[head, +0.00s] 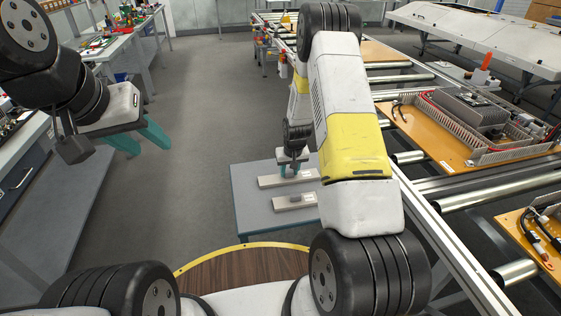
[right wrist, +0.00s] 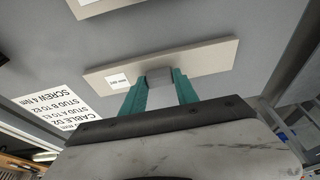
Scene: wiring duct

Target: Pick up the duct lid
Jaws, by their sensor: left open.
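Two light grey duct lids lie over a small grey table in the head view, the farther lid (head: 270,181) and the nearer lid (head: 290,202). Each has a grey block on top. My right gripper (head: 291,170) is at the farther lid. In the right wrist view the teal fingers of my right gripper (right wrist: 160,88) stand on both sides of the grey block (right wrist: 159,76) on a lid (right wrist: 210,58) with a white label. They look close against the block; whether they grip it is unclear. My left gripper (head: 139,141) is open and empty, above the floor at left.
The small table (head: 250,222) stands beside the roller conveyor (head: 470,196). An orange board (head: 440,140) with ducts and devices lies on the conveyor. A white instruction sheet (right wrist: 50,112) shows in the right wrist view. A workbench (head: 30,135) is at left, with open floor between.

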